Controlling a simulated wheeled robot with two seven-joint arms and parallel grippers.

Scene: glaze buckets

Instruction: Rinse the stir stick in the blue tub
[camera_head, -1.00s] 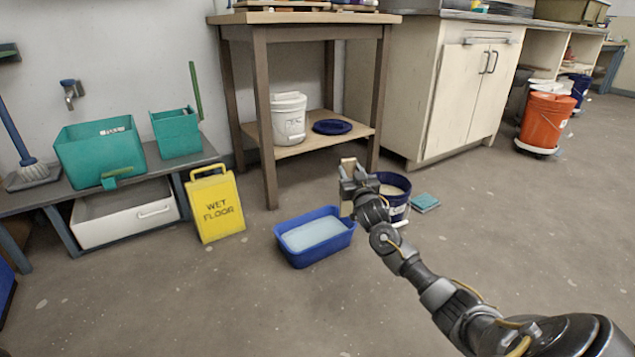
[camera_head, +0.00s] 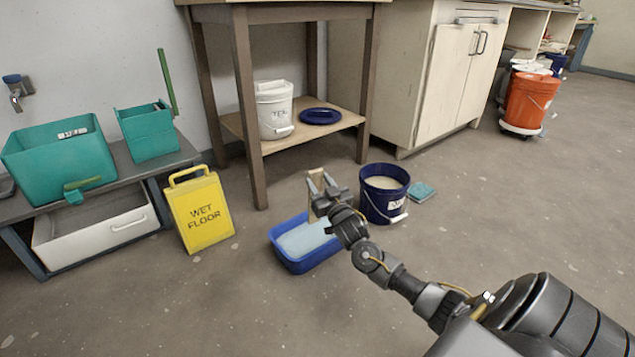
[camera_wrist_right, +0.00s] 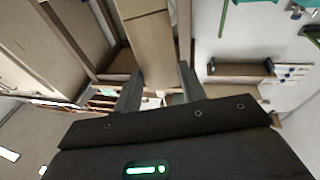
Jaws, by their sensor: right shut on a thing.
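The blue tub (camera_head: 292,264) stands on the floor with pale, cloudy water (camera_head: 304,238) in it. My right gripper (camera_head: 321,187) is above the tub's back right part, shut on the stir stick (camera_head: 316,209), a flat pale wooden piece. In the right wrist view the stick (camera_wrist_right: 150,45) runs up between the two fingers (camera_wrist_right: 160,90). The head view does not let me tell whether its lower end touches the water. The arm covers the tub's right edge. My left gripper is not in view.
A dark blue bucket (camera_head: 376,206) of cream glaze stands right of the tub, close to my arm. A teal sponge (camera_head: 421,191) lies beside it. A yellow wet-floor sign (camera_head: 200,213) stands left. The wooden table (camera_head: 257,165) is behind. The front floor is clear.

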